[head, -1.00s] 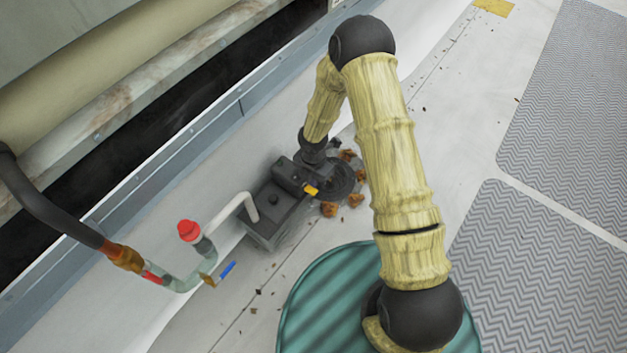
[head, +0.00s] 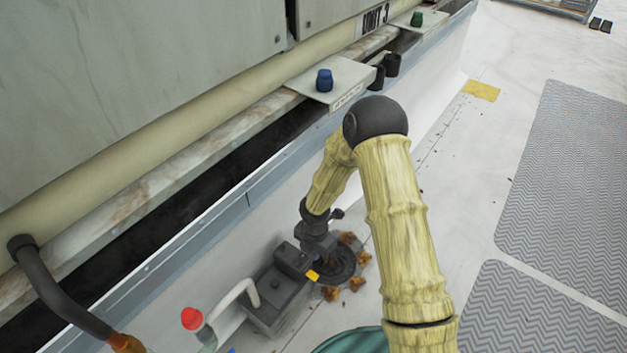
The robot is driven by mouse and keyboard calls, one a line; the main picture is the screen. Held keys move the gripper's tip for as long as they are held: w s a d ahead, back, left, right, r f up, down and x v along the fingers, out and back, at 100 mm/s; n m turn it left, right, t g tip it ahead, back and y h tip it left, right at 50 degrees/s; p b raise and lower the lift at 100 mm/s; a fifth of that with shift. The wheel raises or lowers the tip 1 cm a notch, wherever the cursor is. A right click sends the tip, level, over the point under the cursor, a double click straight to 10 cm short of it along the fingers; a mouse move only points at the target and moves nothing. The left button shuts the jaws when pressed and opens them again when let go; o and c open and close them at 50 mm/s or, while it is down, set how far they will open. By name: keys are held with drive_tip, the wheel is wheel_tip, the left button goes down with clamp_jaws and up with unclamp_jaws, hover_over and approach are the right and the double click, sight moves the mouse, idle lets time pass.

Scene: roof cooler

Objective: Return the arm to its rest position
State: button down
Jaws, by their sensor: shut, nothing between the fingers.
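My arm, with pale bamboo-like links and dark joints, reaches up from the bottom and bends down at a high elbow in the head view. My gripper (head: 322,246) is dark and hangs at the arm's far end, over the round dark drain (head: 343,266) beside a grey pump box (head: 268,296). The gripper is shut and holds nothing. Its fingertips are small and dark against the drain, so I cannot tell the exact gap between them.
Brown leaf clumps (head: 330,293) lie around the drain. A pale pipe with a red cap (head: 191,318) and a dark hose (head: 57,300) are at lower left. The cooler unit (head: 135,90) fills the upper left. Grey walkway mats (head: 570,190) lie on open roof at right.

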drive_tip(key=s+d+r+m+t+p, duration=0.15)
drive_tip(key=s+d+r+m, duration=0.3)
drive_tip(key=r+m, duration=0.55)
drive_tip(key=s+d+r+m+p, duration=0.3)
drive_tip(key=s+d+r+m, duration=0.15)
drive_tip(key=r+m, duration=0.65)
drive_tip(key=s+d+r+m+t+p, duration=0.1)
drive_tip(key=s+d+r+m+p, duration=0.45)
drive_tip(key=r, duration=0.75)
wheel_tip(320, 180, up, 38)
drive_tip(key=w+m+p, duration=0.1)
drive_tip(key=m+p, duration=0.1)
drive_tip(key=p, duration=3.3)
drive_tip(key=shift+w+a+f, duration=0.25)
drive_tip(key=shift+w, duration=0.15)
drive_tip(key=shift+w+a, duration=0.1)
drive_tip(key=shift+a, duration=0.05)
